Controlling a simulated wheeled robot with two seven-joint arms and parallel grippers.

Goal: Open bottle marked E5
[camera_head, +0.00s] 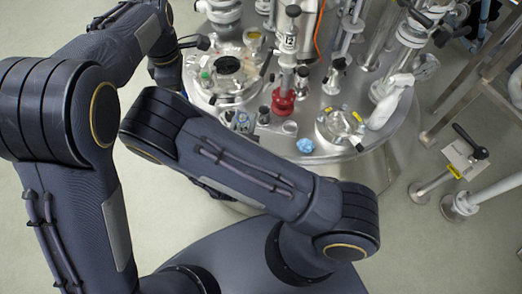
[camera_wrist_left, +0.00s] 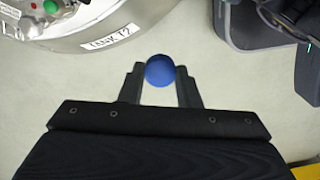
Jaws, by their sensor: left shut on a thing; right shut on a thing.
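In the left wrist view my left gripper (camera_wrist_left: 160,80) is shut on a round blue thing (camera_wrist_left: 160,70), seen end-on between the two fingers. What lies under it, and any E5 mark, is hidden. In the head view my own arm links cover the left gripper and the blue thing. My right arm crosses the middle of the head view, and its forearm hides most of the right gripper. What the right gripper holds cannot be made out. No E5 label is readable in either view.
The left wrist view shows a TANK T2 label (camera_wrist_left: 107,38) beside open floor. A metal frame stands at right.

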